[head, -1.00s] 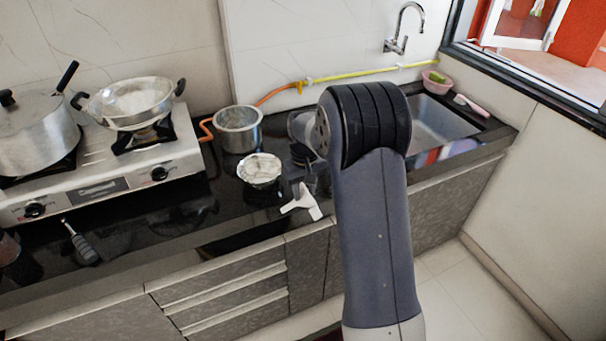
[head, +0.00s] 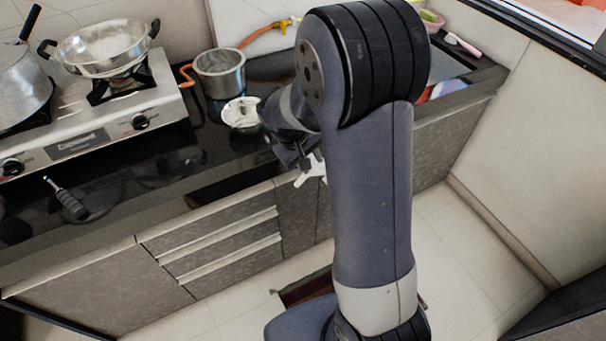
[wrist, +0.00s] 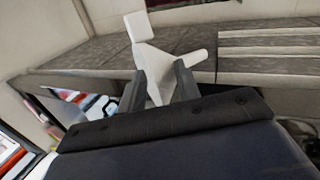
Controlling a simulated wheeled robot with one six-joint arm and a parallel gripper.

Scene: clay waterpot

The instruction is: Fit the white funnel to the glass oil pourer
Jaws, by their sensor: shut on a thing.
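The white funnel (head: 312,171) shows as a small, angular white piece at the counter's front edge, partly hidden by my arm. In the wrist view the white funnel (wrist: 155,60) sits between the two grey fingers, with its narrow end sticking up past them. My gripper (wrist: 158,88) is shut on it. In the head view my gripper (head: 298,155) is tilted downward near the front edge of the counter, right of the steel bowl. I cannot make out the glass oil pourer in either view; my arm hides part of the counter.
A steel bowl (head: 241,114) and a steel pot (head: 219,73) stand just left of my gripper. A stove (head: 100,125) with a pan (head: 98,48) is at the left. A dark-handled tool (head: 66,199) lies on the black counter (head: 150,165). Open floor lies in front.

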